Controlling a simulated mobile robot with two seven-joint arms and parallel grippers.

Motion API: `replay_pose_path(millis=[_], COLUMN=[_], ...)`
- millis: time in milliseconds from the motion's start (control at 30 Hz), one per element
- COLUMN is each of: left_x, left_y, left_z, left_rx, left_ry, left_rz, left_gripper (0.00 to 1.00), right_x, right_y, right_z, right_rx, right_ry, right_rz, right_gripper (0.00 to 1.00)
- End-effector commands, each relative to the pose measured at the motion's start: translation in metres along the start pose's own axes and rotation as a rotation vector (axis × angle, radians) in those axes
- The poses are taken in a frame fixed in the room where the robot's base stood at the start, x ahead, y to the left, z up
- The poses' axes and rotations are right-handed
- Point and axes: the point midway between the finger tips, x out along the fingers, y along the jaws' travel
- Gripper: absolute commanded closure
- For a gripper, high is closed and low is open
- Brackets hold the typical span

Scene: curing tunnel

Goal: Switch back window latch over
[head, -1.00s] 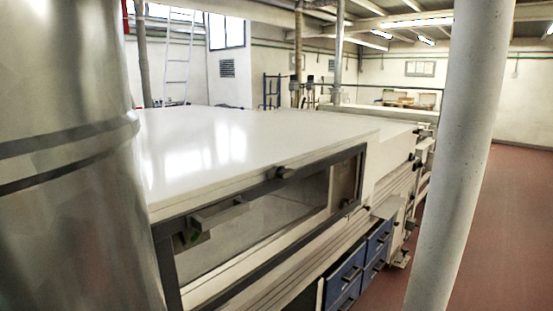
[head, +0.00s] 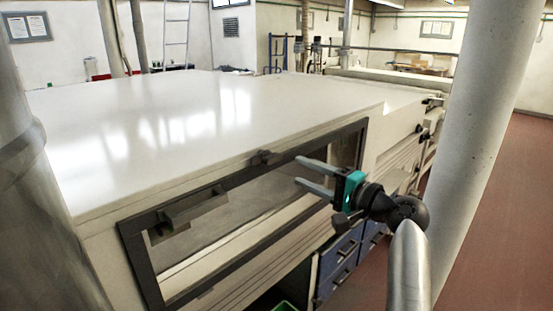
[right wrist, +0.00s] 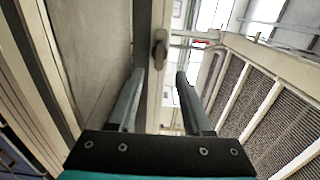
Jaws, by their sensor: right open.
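A dark latch (head: 265,157) sits on the upper bar of the dark window frame (head: 128,240), on the side of the long white machine. In the right wrist view a latch (right wrist: 160,50) shows as an elongated knob on a pale bar, ahead of and between the fingers. My right gripper (head: 298,171) is open and empty in front of the window, to the right of the upper latch and apart from it. Its two fingers also show in the right wrist view (right wrist: 160,74). A dark knob (head: 341,222) shows near the frame's lower bar, below my gripper. My left gripper is not in view.
A thick grey post (head: 487,130) stands close on the right, and a metal cylinder (head: 15,160) at the left. Blue drawers (head: 338,262) are below the window. Red floor (head: 505,190) is clear beyond the post.

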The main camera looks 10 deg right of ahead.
Motion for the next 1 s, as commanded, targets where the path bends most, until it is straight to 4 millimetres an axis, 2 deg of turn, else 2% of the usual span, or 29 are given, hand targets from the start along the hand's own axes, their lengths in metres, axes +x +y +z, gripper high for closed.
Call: replay_pose_path(millis=[33,200,500,700,1000], left_x=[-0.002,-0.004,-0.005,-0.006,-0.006], left_y=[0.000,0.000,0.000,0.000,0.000], left_z=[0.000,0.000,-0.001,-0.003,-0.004], left_rx=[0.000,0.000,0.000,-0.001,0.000], left_ry=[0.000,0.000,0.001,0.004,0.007], left_rz=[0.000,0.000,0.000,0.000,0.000], left_gripper=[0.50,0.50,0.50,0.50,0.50], right_x=[0.011,0.041,0.079,0.088,0.089], right_y=[-0.002,-0.001,0.000,0.001,0.001], right_z=[0.001,0.001,0.000,0.000,0.000], right_rx=[0.003,0.001,0.000,-0.002,-0.002], right_ry=[-0.003,-0.003,-0.001,0.000,0.000], right_rz=[-0.002,0.000,0.001,0.002,0.002], right_gripper=[0.50,0.50,0.50,0.50,0.50])
